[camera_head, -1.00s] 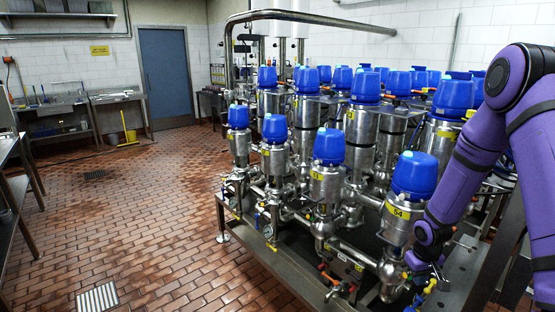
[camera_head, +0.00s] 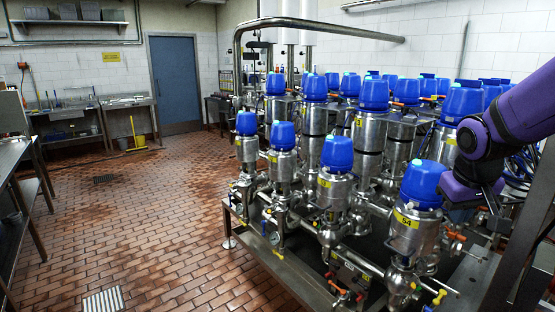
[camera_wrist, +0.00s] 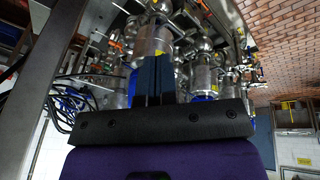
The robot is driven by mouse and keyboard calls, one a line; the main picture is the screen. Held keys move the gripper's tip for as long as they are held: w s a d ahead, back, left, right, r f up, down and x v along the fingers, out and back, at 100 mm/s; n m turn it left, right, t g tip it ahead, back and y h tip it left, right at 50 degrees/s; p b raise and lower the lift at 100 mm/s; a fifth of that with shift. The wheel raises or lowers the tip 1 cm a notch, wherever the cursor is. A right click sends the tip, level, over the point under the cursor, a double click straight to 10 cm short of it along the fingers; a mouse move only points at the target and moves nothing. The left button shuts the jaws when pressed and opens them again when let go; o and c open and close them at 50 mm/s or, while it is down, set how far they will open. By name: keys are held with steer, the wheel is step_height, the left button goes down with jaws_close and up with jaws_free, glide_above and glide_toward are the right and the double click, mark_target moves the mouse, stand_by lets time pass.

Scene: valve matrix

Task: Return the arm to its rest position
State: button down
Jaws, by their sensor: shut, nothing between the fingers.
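My purple arm (camera_head: 525,105) comes in from the right edge of the head view and bends at a black joint. Its wrist hangs just right of the front valve marked 54 (camera_head: 421,185), which has a blue cap and a steel body. I cannot tell whether they touch. In the wrist view my gripper (camera_wrist: 153,80) shows two dark fingers pressed together with nothing between them. Behind the fingers are steel valve bodies and a blue cap, partly hidden. A small yellow handle (camera_head: 438,297) sits low at the front valve, below and clear of the gripper.
Rows of blue-capped steel valves fill a metal frame left of and behind the arm. A dark upright post (camera_head: 520,245) stands at the right. The brick-tiled floor (camera_head: 160,220) on the left is open. Steel tables (camera_head: 65,127) and a blue door (camera_head: 174,80) are farther back.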

steer(key=s+a+r+t+y, duration=0.1)
steer(key=s+a+r, duration=0.2)
steer(key=s, duration=0.5)
steer(key=s+a+r+t, duration=0.1)
steer(key=s+a+r, duration=0.2)
steer(key=s+r, duration=0.3)
steer(key=s, duration=0.3)
steer(key=shift+s+y, duration=0.15)
steer(key=shift+y, duration=0.25)
steer(key=shift+d, duration=0.1)
stand_by(0.5)
